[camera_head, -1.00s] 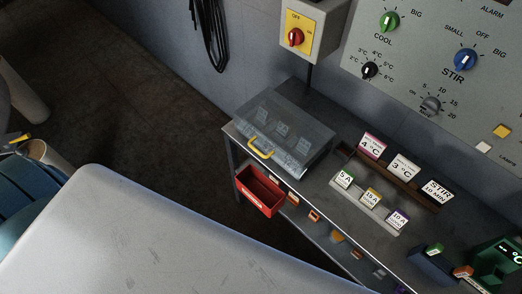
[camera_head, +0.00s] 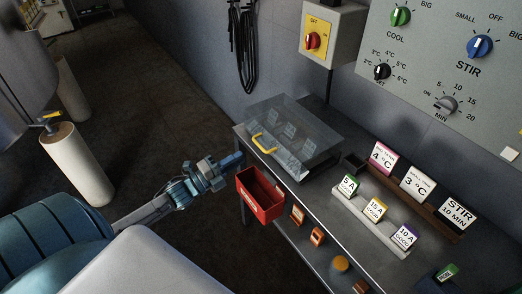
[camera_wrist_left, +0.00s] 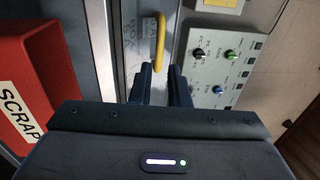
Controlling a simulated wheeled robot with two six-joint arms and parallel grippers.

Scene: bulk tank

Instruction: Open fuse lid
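The fuse box has a clear lid (camera_head: 300,122), which lies shut over it on the metal bench. A yellow handle (camera_head: 265,144) is on the lid's front edge. The handle also shows in the left wrist view (camera_wrist_left: 160,38), upright in the picture. My left gripper (camera_head: 238,158) is just in front of the box, left of the handle in the head view. In the left wrist view its two dark fingers (camera_wrist_left: 162,72) are apart, with the handle's near end in line with the gap. I cannot tell whether they touch it. My right gripper is not in view.
A red scrap bin (camera_head: 262,196) hangs on the bench front, close beside my left gripper. Fuse cards (camera_head: 375,209) stand in a rack to the right. A switch box (camera_head: 330,35) with a red knob is on the wall behind.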

